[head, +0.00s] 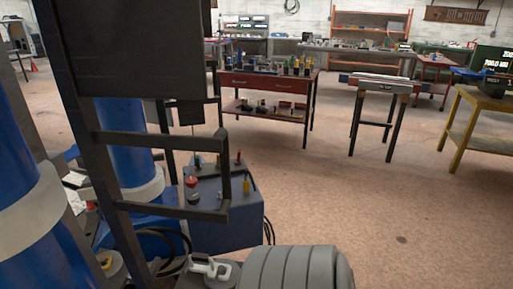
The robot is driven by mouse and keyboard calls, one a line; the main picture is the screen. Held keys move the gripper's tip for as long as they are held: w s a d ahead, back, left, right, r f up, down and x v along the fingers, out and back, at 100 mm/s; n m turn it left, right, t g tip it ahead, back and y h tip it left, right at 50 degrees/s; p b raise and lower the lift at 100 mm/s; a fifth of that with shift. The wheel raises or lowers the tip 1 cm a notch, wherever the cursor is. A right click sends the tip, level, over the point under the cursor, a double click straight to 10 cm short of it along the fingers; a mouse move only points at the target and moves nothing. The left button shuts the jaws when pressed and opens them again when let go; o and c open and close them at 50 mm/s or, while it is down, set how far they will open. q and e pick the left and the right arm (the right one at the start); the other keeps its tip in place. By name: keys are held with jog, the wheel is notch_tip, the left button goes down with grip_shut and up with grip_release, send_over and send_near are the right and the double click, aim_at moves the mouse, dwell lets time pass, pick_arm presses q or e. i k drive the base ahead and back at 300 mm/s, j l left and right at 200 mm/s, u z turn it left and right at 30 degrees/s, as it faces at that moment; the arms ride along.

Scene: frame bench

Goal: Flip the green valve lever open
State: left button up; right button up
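I cannot make out a green valve lever in the head view. A blue box (230,222) stands low behind a dark metal frame (166,143). Its top carries a red knob (191,181) and small upright parts in yellow and red. Two large blue cylinders with pale bands stand at the left, one nearer (22,150) and one farther (133,150). The dark frame hides part of them. Neither of my grippers shows.
A grey ribbed rounded form (296,269) fills the bottom centre. Dark hoses lie near the blue box. A red workbench (266,79), a narrow stand (382,84) and a yellow-legged table (480,100) stand farther back. The floor (400,215) at the right is clear.

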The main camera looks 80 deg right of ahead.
aim_at(198, 167)
jog(key=l+z, duration=0.15)
jog(key=l, duration=0.5)
jog(key=l+z, duration=0.2)
jog(key=l, duration=0.45)
jog(key=l+z, duration=0.15)
jog(key=l, duration=0.45)
jog(key=i+l+z, duration=0.15)
jog(key=l, duration=0.5)
jog(key=i+l, duration=0.1)
jog(key=l, duration=0.4)
jog(key=i+l, duration=0.1)
jog(key=l, duration=0.95)
jog(key=i, duration=0.05)
